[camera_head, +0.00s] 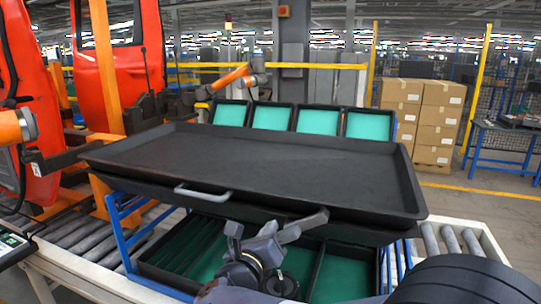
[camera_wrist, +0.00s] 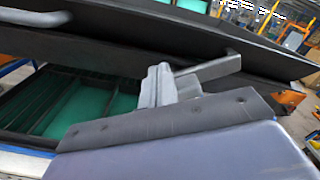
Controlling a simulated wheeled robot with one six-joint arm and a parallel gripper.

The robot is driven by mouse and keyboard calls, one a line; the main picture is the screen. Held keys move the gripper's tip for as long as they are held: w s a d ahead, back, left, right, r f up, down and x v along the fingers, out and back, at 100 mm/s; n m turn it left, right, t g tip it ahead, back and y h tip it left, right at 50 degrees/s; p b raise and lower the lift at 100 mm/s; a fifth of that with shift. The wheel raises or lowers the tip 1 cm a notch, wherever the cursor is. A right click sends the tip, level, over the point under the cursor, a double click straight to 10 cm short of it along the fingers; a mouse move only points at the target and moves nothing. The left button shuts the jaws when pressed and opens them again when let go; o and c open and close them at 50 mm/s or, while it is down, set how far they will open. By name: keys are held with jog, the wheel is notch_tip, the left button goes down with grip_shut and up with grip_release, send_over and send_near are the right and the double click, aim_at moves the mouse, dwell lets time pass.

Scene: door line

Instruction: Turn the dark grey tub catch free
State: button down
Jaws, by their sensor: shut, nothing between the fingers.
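The large dark tub (camera_head: 270,160) is a shallow tray with a low rim, lying across the rack in the head view. Its catch (camera_head: 305,226) is a short dark grey lever at the front edge, right of the middle, angled down to the left. In the wrist view the catch (camera_wrist: 215,68) sticks out from under the tub's edge. My gripper (camera_head: 250,234) is shut and empty, just left of the catch and below the tub's front edge. In the wrist view its fingers (camera_wrist: 160,86) are close beside the catch's left end; I cannot tell whether they touch.
A light grey handle (camera_head: 203,192) is on the tub's front, left of my gripper. Green-lined compartments (camera_head: 345,275) lie under the tub and more green-lined bins (camera_head: 318,120) stand behind it. A red door (camera_head: 103,65) stands at the left, cardboard boxes (camera_head: 420,115) at the back right.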

jog(key=shift+s+d+f+b, duration=0.15)
jog(key=shift+d+f+b, duration=0.25)
jog(key=shift+b, duration=0.55)
dwell(0.9)
jog(key=shift+s+d+r+b, duration=0.3)
jog(key=shift+d+r+b, duration=0.4)
jog(key=shift+b, duration=1.75)
jog(key=shift+d, duration=0.1)
jog(key=b+v, duration=0.1)
jog(key=v, duration=0.5)
jog(key=shift+r, duration=0.3)
